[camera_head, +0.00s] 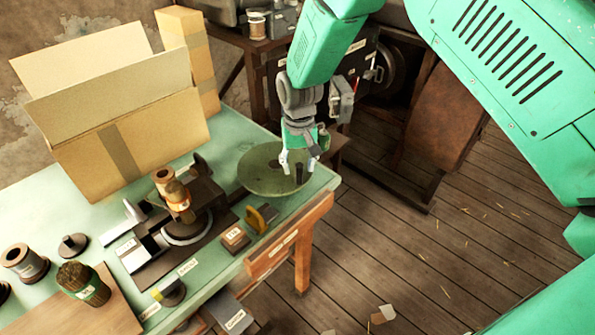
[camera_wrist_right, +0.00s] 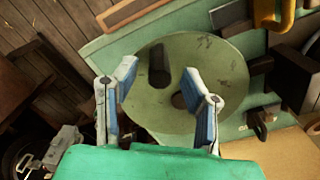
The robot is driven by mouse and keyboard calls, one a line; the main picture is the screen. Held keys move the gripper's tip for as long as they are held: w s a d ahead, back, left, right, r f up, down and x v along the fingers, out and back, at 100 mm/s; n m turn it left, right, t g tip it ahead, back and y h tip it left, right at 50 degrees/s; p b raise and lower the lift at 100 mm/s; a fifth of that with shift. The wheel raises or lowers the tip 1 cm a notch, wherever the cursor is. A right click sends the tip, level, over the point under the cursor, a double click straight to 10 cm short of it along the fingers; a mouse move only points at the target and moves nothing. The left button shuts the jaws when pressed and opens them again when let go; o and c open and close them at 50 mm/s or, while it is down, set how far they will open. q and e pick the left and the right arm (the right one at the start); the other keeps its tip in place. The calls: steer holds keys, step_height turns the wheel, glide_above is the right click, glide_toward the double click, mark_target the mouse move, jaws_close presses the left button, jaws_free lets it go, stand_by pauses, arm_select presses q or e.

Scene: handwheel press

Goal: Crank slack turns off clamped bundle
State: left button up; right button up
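The round green handwheel (camera_head: 262,173) lies at the right end of the green table; it fills the middle of the right wrist view (camera_wrist_right: 215,75). Its dark upright handle (camera_wrist_right: 158,65) stands off-centre on the disc. My right gripper (camera_head: 298,160) points down over the wheel's right side. Its two blue-lined fingers (camera_wrist_right: 160,72) are open, with the handle showing between the tips; I cannot tell whether they touch it. The press (camera_head: 186,225) stands left of the wheel with a brown bundle (camera_head: 178,196) upright in it. My left gripper is not in view.
A large open cardboard box (camera_head: 130,140) stands at the back of the table (camera_head: 225,125). A banded bristle bundle (camera_head: 82,285) and a spool (camera_head: 24,262) are at front left. A yellow-brown block (camera_head: 262,217) stands near the wheel. Open wooden floor lies right.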

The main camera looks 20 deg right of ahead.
step_height(320, 180, up, 9)
steer(key=shift+w+a+f, duration=0.1)
steer(key=shift+w, duration=0.05)
steer(key=s+d+f+n, duration=0.1)
steer(key=s+d+f, duration=0.2)
steer(key=s+f, duration=1.3)
steer(key=s+d+f+n, duration=0.1)
steer(key=s+f, duration=0.2)
steer(key=s, duration=0.7)
steer(key=s+d+f+n, duration=0.1)
steer(key=s+f, duration=0.2)
steer(key=s, duration=0.8)
step_height(320, 180, down, 14)
steer(key=w+a+b, duration=0.1)
steer(key=b, duration=1.3)
steer(key=shift+w+a+r+n+t+b, duration=0.25)
steer(key=shift+w+a+n+t+b, duration=0.05)
steer(key=shift+a+n, duration=0.1)
